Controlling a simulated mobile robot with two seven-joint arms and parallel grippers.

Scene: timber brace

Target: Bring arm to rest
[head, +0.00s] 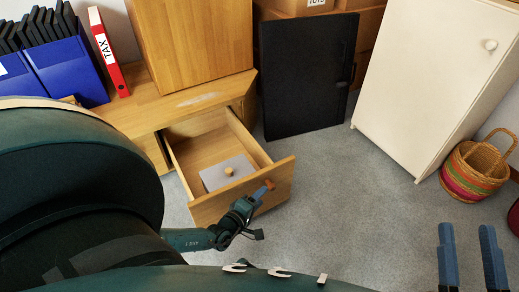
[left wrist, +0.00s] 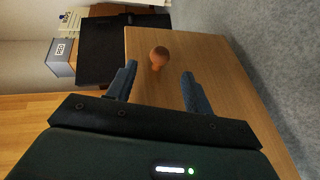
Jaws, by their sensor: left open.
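The open drawer (head: 278,187) sticks out from the low wooden cabinet, with an orange-brown round knob (head: 269,185) on its front. My left gripper (head: 258,198) is at the drawer front, right by this knob. In the left wrist view the knob (left wrist: 158,55) lies between and slightly beyond the open fingertips (left wrist: 159,70), with gaps on both sides, and the wooden drawer front (left wrist: 215,75) is behind it. My right gripper (head: 468,232) is at the bottom right of the head view, its two blue fingers wide apart with nothing between them.
A black panel (head: 308,78) stands behind; a cream cabinet (head: 432,75) and a striped basket (head: 475,172) stand at right. A red TAX binder (head: 108,52) is at left. The grey floor (head: 350,195) is clear.

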